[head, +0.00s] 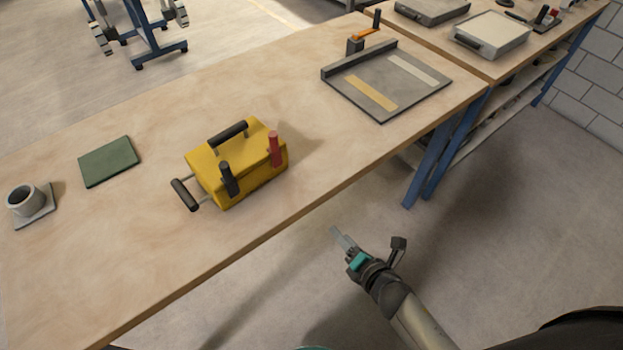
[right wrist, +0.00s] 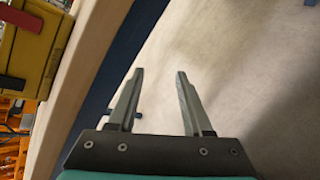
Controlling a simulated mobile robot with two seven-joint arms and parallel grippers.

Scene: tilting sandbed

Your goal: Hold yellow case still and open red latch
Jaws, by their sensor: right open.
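The yellow case (head: 218,178) stands on the wooden bench in the head view. It has a black handle (head: 228,133) on top and another black handle (head: 185,195) on its left side. The red latch (head: 275,150) and a black latch (head: 229,180) stand upright on its front. The case (right wrist: 32,58) and the red latch (right wrist: 20,18) also show at the upper left of the right wrist view, partly cut off. My right gripper (head: 338,235) is in front of the bench edge, apart from the case. Its fingers (right wrist: 158,75) are open and empty. My left gripper is not in view.
A green book-like slab (head: 109,162) and a grey cup (head: 25,199) on a coaster lie left of the case. A grey board (head: 387,85) with a dark rail lies to the right. The bench (head: 150,265) is bare in front of the case.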

